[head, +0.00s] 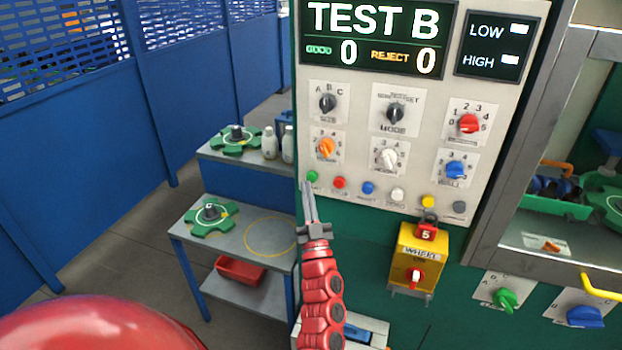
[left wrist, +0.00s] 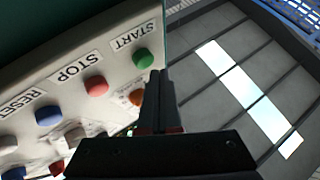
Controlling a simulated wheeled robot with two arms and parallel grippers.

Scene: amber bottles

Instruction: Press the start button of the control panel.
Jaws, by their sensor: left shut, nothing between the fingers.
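The control panel (head: 360,185) is a light board with a dark display, knobs and a row of coloured buttons. The green start button (head: 312,177) is at the left end of that row. In the left wrist view the start button (left wrist: 142,58) sits below its START label, just left of the fingertips. My left gripper (head: 307,186) is shut and empty, with its tips close below and left of the start button in the head view. Whether the tips touch it I cannot tell. The red stop button (head: 339,183) is to its right. My right gripper is not in view.
A yellow box with a red knob (head: 418,255) hangs below the panel. Grey tables with green fixtures (head: 211,217) and white bottles (head: 269,143) stand at the left. A red bin (head: 240,270) is on the lower shelf. Blue fence panels (head: 80,150) stand behind.

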